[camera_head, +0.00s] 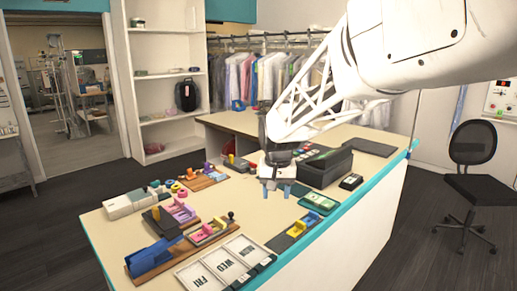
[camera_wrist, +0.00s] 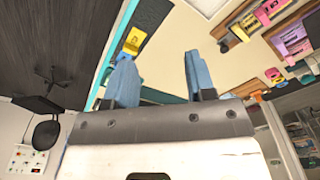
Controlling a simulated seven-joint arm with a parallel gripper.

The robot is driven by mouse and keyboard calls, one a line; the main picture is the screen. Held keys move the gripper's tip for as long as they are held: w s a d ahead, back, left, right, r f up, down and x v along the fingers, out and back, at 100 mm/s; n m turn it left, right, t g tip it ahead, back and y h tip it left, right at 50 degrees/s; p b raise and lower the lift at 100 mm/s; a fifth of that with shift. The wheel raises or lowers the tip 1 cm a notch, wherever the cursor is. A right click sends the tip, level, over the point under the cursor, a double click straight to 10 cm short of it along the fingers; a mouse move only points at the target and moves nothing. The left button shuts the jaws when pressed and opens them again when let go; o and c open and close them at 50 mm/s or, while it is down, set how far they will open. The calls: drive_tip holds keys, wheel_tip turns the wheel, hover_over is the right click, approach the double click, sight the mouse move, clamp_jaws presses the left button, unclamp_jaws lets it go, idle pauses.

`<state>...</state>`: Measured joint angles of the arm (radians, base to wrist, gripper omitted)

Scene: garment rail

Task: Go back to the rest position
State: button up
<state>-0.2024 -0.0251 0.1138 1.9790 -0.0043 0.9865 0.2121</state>
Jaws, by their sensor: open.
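My gripper (camera_head: 276,190) is above the cream table (camera_head: 250,209), pointing down, with its blue fingertips apart and nothing between them. In the wrist view my gripper (camera_wrist: 160,75) shows two blue fingers spread wide with bare tabletop behind them. My white arm reaches in from the upper right of the head view and hides part of the table's far right side.
A black box (camera_head: 325,168) stands just right of my gripper. A board with green and yellow blocks (camera_head: 317,202) lies at the right edge. Coloured blocks on wooden boards (camera_head: 180,210) and a day-label tray (camera_head: 222,265) lie left and front. A chair (camera_head: 472,185) stands right.

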drive_tip(key=s+d, duration=0.4)
drive_tip(key=s, duration=0.7)
drive_tip(key=s+d+f+t, duration=0.1)
drive_tip(key=s+d, duration=0.4)
drive_tip(key=s, duration=0.7)
drive_tip(key=s+d+f, duration=0.1)
drive_tip(key=s+d, duration=0.3)
drive_tip(key=s, duration=0.8)
drive_tip(key=shift+d+f+t, duration=0.2)
drive_tip(key=shift+d+t, duration=0.1)
